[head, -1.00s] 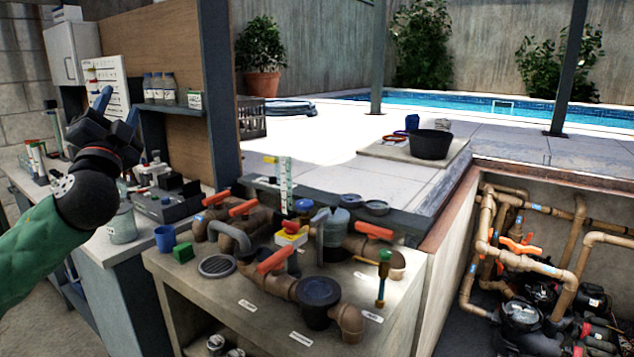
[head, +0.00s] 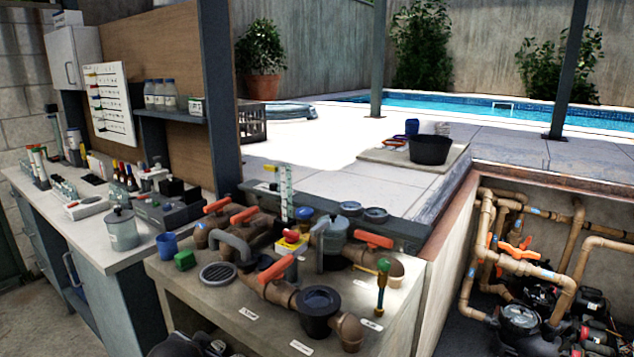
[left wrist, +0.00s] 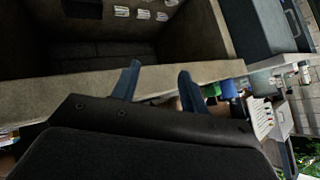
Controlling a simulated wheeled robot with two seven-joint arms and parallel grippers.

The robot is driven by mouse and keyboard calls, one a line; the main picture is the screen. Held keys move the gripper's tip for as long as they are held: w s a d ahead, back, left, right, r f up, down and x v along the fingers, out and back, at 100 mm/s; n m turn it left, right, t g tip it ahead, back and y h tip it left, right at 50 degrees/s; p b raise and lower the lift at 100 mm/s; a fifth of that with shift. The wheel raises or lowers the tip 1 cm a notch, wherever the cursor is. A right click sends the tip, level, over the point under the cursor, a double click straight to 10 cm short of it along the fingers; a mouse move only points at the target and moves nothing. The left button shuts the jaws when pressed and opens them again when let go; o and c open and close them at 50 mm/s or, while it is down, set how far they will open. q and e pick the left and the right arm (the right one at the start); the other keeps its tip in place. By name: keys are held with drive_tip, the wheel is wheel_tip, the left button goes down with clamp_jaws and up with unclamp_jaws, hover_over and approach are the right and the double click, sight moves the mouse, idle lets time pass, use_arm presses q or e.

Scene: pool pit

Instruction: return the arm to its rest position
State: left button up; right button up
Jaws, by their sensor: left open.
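My left gripper (left wrist: 158,84) shows in the left wrist view with its two blue fingers apart and nothing between them. A concrete bench edge and a dark open shelf space lie beyond the fingers in that view. In the head view the left gripper cannot be made out; a dark rounded part shows at the bottom edge, in front of the bench. My right gripper is in neither view.
The concrete bench (head: 236,318) carries brown pipework with orange handles, a green block (head: 184,260) and a blue cup (head: 167,244). A side counter (head: 88,229) holds a lidded jar (head: 122,229) and test gear. The pump pit (head: 470,330) lies right.

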use_arm(q)
drive_tip(key=s+d+f+n+g+h+p, duration=0.1)
drive_tip(key=s+d+f+g, duration=0.2)
drive_tip(key=s+f, duration=0.8)
drive_tip(key=s+d+f+n+g+h+p, duration=0.1)
drive_tip(key=s+d+f+g, duration=0.3)
drive_tip(key=s, duration=1.5)
drive_tip(key=d+f+h, duration=0.1)
drive_tip(key=d+f, duration=0.2)
drive_tip(key=f, duration=0.4)
drive_tip(key=shift+d+n+g, duration=0.2)
drive_tip(key=shift+n+g, duration=0.1)
drive_tip(key=shift+f+p, duration=0.1)
drive_tip(key=shift+p, duration=0.2)
